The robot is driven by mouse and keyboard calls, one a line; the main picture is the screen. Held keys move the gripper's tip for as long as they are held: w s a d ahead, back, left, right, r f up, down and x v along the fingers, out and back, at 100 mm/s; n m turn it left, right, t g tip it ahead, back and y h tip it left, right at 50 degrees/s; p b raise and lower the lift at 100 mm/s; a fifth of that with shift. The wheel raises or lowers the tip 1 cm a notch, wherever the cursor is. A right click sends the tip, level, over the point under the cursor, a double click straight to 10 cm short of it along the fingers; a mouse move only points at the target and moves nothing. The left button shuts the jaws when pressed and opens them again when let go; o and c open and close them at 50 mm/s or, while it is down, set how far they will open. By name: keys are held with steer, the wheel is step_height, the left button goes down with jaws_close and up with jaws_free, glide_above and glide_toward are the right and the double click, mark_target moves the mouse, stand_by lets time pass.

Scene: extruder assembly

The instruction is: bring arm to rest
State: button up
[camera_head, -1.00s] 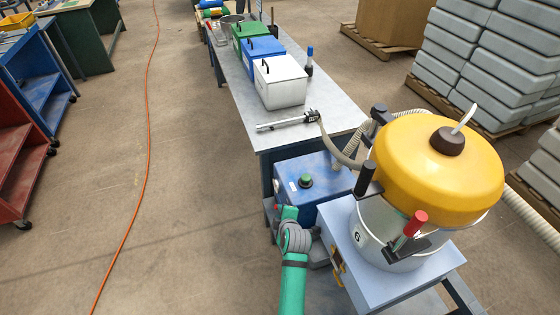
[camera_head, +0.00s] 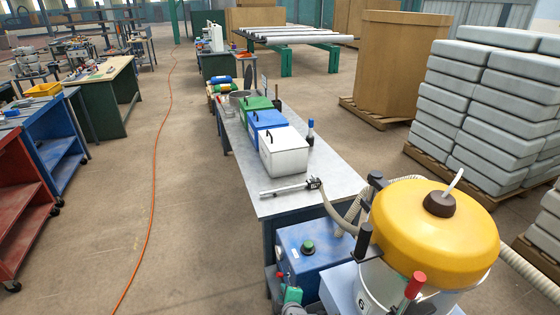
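My arm shows only as a small green and grey part (camera_head: 292,296) at the bottom edge of the head view, in front of the blue box with the green button. My gripper's fingers are not visible, so its opening and anything in it are hidden. The extruder nozzle tool (camera_head: 290,188) lies on the near end of the grey workbench (camera_head: 330,178), with a hose attached. The yellow-lidded drum (camera_head: 425,222) stands at the lower right, close to the arm.
A blue box with a green button (camera_head: 312,258) sits below the bench end. White (camera_head: 284,152), blue (camera_head: 266,126) and green (camera_head: 252,108) bins line the bench. Stacked grey blocks (camera_head: 480,110) stand at the right. Open floor (camera_head: 190,210) lies left of the bench, crossed by an orange cable (camera_head: 152,210).

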steer(key=s+f+m+t+h, duration=0.2)
steer(key=s+m, duration=0.7)
steer(key=s, duration=1.6)
steer(key=s+a+r+m+t, duration=0.1)
steer(key=s+r+m+t, duration=0.2)
steer(key=s+r, duration=1.4)
steer(key=s+m, duration=0.3)
steer(key=m, duration=0.1)
